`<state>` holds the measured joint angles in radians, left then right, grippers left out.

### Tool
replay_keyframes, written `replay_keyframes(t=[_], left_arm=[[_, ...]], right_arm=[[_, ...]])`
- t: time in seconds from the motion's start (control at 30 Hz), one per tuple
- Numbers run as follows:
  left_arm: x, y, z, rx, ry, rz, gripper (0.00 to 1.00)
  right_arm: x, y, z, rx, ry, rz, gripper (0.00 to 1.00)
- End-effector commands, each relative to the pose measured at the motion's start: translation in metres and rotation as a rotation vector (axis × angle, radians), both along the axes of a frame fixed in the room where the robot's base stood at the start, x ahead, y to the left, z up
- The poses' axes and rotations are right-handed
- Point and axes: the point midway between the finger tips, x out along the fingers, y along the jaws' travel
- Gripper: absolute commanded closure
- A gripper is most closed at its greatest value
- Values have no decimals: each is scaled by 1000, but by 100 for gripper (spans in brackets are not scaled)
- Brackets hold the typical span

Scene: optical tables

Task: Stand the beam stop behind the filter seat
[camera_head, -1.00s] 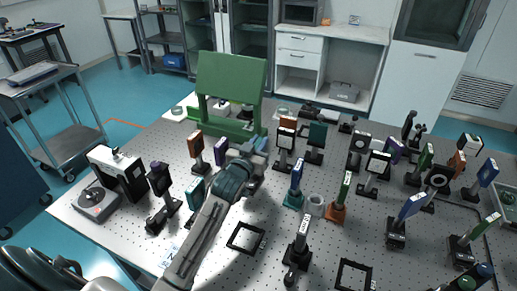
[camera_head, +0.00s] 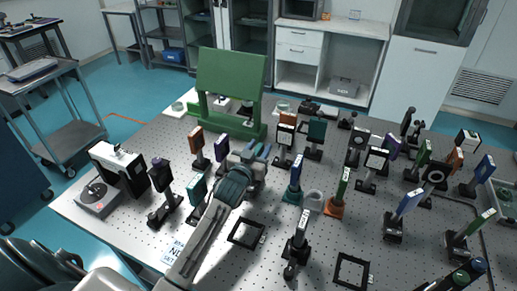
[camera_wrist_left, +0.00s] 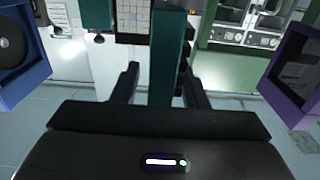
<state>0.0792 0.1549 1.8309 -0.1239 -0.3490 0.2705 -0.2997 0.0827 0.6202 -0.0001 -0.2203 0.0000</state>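My left gripper (camera_head: 260,150) reaches over the middle of the table. In the left wrist view its two dark fingers (camera_wrist_left: 163,85) stand apart. An upright teal piece (camera_wrist_left: 166,55) shows between them, with a gap at the left finger; its depth is unclear. I cannot tell which mounted part is the beam stop or which is the filter seat. Two flat black square frames lie on the near table, one at the middle (camera_head: 233,236) and one farther right (camera_head: 338,274). My right gripper is not in view.
A purple-framed part (camera_head: 221,150) stands left of the gripper and a blue one (camera_head: 295,174) right. A green panel stand (camera_head: 231,80) rises behind. Many posts crowd the right side.

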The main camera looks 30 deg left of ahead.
Motion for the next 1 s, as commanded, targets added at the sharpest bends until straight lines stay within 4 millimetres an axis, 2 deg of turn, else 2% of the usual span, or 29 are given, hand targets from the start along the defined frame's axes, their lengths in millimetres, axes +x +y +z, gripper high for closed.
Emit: replay_keyframes(t=[0.17,0.27,0.7,0.83,1.0], left_arm=[[0,0,4,0,-1,0,60],[-9,-1,0,1,-1,-1,60],[-97,-5,-1,2,0,0,60],[-113,-6,0,0,0,0,60],[-120,-6,2,0,0,1,60]], right_arm=[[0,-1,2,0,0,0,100],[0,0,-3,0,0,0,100],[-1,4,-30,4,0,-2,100],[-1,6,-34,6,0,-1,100],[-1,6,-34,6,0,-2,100]])
